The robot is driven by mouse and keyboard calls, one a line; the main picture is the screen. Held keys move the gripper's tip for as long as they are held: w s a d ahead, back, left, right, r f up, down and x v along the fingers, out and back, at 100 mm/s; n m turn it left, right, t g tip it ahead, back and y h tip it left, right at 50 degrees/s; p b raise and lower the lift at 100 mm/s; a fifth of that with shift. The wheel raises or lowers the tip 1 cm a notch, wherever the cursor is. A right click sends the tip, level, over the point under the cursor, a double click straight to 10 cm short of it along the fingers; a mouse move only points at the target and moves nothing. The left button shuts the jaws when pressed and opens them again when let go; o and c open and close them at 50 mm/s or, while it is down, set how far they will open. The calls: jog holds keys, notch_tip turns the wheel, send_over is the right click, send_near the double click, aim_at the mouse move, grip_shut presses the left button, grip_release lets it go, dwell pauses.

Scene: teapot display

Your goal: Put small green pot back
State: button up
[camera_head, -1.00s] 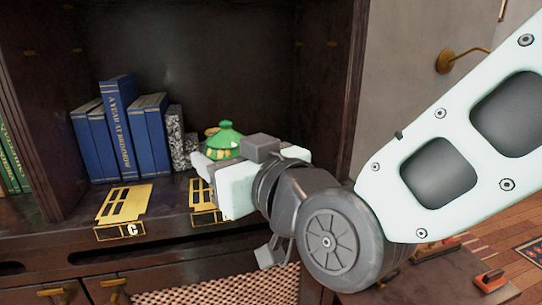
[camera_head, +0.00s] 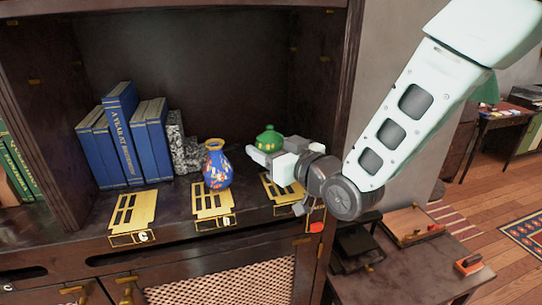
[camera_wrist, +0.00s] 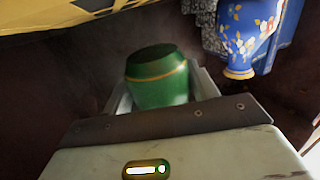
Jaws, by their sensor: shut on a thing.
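The small green pot (camera_head: 268,138) is in my gripper (camera_head: 264,155), inside the dark shelf at the right. The wrist view shows the pot's green body with a gold band (camera_wrist: 157,80) between the two fingers of my gripper (camera_wrist: 165,90). My gripper is shut on it. In the head view the gripper hides the pot's lower part, and I cannot tell whether it touches the shelf. A gold plate (camera_head: 281,192) lies on the shelf just below and in front of my gripper, partly covered by it.
A blue patterned vase (camera_head: 217,167) stands left of the pot, behind a middle gold plate (camera_head: 212,203). A third gold plate marked C (camera_head: 133,213) lies further left. Blue books (camera_head: 122,135) and a grey stone bookend (camera_head: 181,147) stand behind. The shelf's right wall (camera_head: 345,90) is near my arm.

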notch_tip(320, 180, down, 3)
jog(key=shift+r+p, duration=0.15)
jog(key=shift+p, duration=0.55)
jog(key=shift+w+f+p, duration=0.15)
jog(key=shift+f+p, duration=0.2)
jog(key=shift+p, duration=0.2)
jog(key=shift+f, duration=0.15)
jog(key=shift+f+b, duration=0.15)
jog(key=shift+b, duration=0.15)
jog(key=o, duration=1.1)
